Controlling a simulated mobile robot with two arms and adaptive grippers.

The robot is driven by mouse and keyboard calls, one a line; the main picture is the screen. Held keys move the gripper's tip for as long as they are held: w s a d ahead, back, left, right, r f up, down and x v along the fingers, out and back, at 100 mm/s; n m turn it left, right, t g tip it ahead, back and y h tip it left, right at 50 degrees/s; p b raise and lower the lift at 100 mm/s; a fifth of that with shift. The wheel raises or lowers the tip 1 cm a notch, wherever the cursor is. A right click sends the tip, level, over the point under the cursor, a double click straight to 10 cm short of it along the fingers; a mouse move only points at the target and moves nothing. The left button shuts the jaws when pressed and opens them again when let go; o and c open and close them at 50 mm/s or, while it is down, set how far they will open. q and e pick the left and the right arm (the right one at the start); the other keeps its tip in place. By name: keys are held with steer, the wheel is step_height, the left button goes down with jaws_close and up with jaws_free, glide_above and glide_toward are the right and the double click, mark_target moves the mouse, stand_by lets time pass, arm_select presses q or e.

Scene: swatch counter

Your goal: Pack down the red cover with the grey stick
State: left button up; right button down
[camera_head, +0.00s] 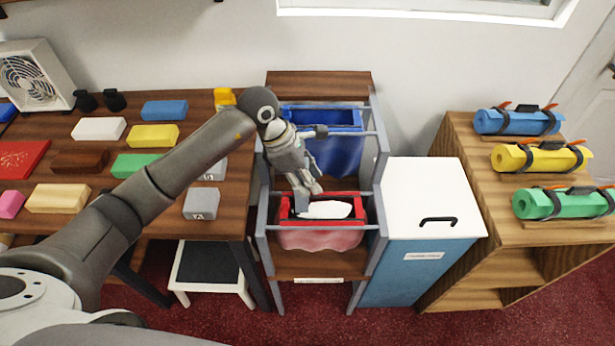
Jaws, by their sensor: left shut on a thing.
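The red cover (318,238) hangs as an open bag with a red rim in the front bay of a grey-framed rack. A white thing lies inside its mouth. My left gripper (307,190) points down over the back left part of that mouth. It is shut on a grey stick (301,203), which shows only as a short piece below the fingers. The stick's lower end reaches into the mouth. I cannot tell whether it touches what is inside. My right gripper is not in view.
A blue bag (335,150) hangs in the rack's rear bay. A white-lidded blue bin (432,190) stands right of the rack. The dark wooden table (75,220) at left holds several coloured blocks. Rolled mats (545,160) lie on shelving at far right.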

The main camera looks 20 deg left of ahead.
mark_target(307, 163)
arm_select(q)
steer(key=shift+f+b, duration=2.65)
steer(key=shift+f, duration=0.5)
steer(key=shift+r, duration=0.15)
steer(key=shift+r+p, duration=3.15)
steer(key=shift+r, duration=2.45)
